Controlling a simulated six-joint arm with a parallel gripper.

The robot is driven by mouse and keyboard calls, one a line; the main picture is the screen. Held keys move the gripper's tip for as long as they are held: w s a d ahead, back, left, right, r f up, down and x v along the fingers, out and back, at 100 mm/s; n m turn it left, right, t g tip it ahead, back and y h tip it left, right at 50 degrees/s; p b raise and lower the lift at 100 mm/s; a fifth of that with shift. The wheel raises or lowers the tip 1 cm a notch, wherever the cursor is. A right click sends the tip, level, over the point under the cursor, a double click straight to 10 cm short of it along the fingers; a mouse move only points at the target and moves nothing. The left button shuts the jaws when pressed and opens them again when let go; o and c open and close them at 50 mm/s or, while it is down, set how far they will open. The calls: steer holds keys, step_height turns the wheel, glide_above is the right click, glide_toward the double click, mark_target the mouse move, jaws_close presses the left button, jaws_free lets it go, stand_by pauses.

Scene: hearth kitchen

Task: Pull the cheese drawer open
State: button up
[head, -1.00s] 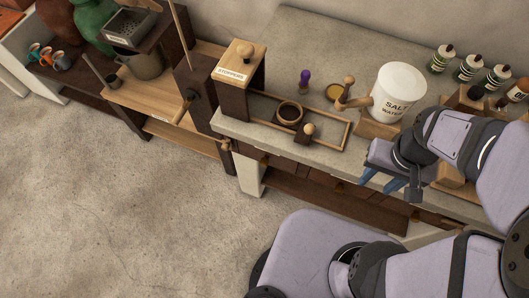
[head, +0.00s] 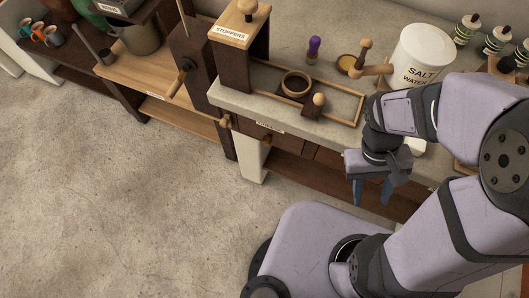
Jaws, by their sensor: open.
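A row of dark wooden drawer fronts sits under the grey counter's front edge in the head view. The left drawer front (head: 258,133) has a small label on the counter edge above it, too small to read, so I cannot tell which is the cheese drawer. Another drawer front (head: 328,157) shows to its right, and my arm hides those further right. The visible fronts look shut. My gripper (head: 372,195) points down with its blue fingers apart and empty. In the picture it lies to the right of and below these fronts, apparently in front of the counter.
The counter (head: 232,99) carries a stoppers box (head: 232,55), a wooden frame with a ring (head: 296,84), a purple-topped stopper (head: 314,48) and a salt water bucket (head: 421,58). A lower shelf (head: 310,183) runs below the drawers. The floor at left is clear.

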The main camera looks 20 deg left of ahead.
steer(key=w+a+f+n+t+h+b, duration=0.2)
steer(key=f+n+t+h+b, duration=0.1)
steer(key=f+n+b, duration=0.6)
steer(key=w+a+f+n+t+h+b, duration=0.1)
steer(key=f+n+t+h+b, duration=0.15)
steer(key=f+n+b, duration=0.5)
steer(key=w+a+r+n+t+p, duration=0.35)
steer(key=a+n+t+p, duration=0.2)
steer(key=a+p, duration=0.4)
steer(key=n+t+y+b, duration=0.6)
steer(key=n+t+y, duration=0.35)
steer(key=n, duration=0.25)
glide_toward(265, 144)
steer(key=shift+w+f, duration=0.15)
steer(key=shift+w, duration=4.5)
